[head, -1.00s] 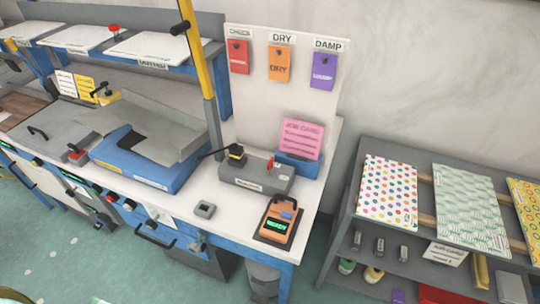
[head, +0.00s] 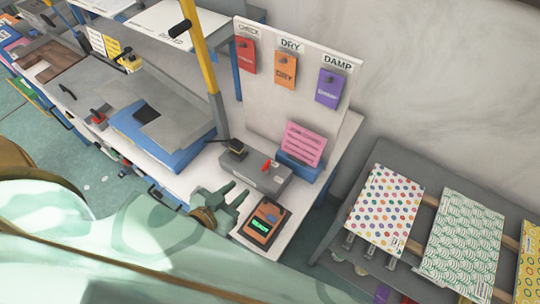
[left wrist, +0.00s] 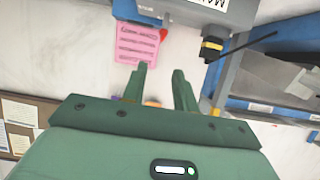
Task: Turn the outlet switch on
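A grey box (head: 256,174) with a small red switch (head: 267,166) stands on the white bench top. A black and yellow plug-like part (head: 236,148) sits at its left end. I cannot tell which way the switch is set. My left gripper (head: 238,191) is open and empty, just in front of the box and apart from it. In the left wrist view, its two green fingers (left wrist: 160,77) are spread, with the box (left wrist: 198,12) and the plug-like part (left wrist: 212,46) beyond them. My right gripper is not in view.
An orange meter (head: 263,221) with a green screen lies close to the gripper's right. A pink card (head: 302,144) in a blue holder stands behind the box. A yellow post (head: 198,50) and a blue-grey machine (head: 165,130) stand to the left. A shelf with patterned sheets (head: 385,208) is at right.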

